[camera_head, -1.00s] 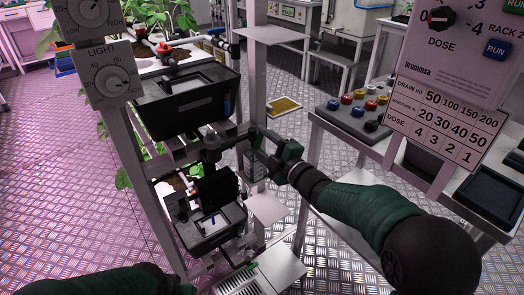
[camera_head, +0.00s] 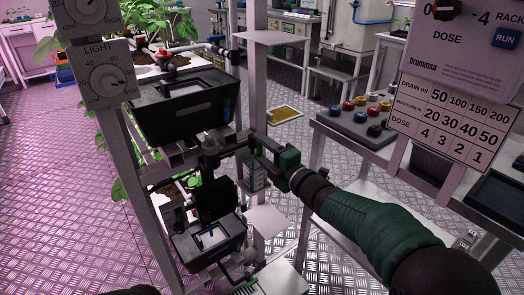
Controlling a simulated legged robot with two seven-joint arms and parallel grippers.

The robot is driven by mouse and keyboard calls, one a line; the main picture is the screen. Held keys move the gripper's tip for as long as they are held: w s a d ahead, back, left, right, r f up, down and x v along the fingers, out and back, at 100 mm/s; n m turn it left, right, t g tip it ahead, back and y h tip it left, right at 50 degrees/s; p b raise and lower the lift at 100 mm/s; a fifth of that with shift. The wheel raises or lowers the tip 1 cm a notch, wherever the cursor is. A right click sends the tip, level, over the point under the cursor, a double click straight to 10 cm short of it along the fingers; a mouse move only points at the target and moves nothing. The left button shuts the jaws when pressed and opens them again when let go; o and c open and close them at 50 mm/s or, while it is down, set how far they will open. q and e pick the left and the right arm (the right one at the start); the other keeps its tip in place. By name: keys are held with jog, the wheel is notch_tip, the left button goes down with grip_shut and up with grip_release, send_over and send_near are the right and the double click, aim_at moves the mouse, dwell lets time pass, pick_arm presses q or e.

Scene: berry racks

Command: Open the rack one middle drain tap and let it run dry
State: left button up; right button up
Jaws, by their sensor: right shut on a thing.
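My right arm comes in from the right, and my right gripper (camera_head: 226,147) reaches into the rack just below the black middle tray (camera_head: 187,108). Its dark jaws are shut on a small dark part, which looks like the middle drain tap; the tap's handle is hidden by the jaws. I cannot make out whether water runs. My left gripper is out of view; only a dark bit of my left arm shows at the bottom edge.
A lower black tray (camera_head: 209,240) with a dark upright box stands below. Light dials (camera_head: 110,80) are on the left post. A dose chart (camera_head: 449,112) hangs at the right. A bench with coloured knobs (camera_head: 357,112) stands behind my arm. Plants fill the upper left.

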jog(key=shift+s+a+f, duration=0.1)
jog(key=shift+a+f, duration=0.05)
jog(key=shift+f, duration=0.25)
jog(key=o, duration=1.2)
jog(key=shift+o, duration=0.9)
jog(key=shift+r, duration=0.2)
jog(key=p+v, duration=0.3)
jog(key=v, duration=1.4)
jog(key=shift+p, duration=0.4)
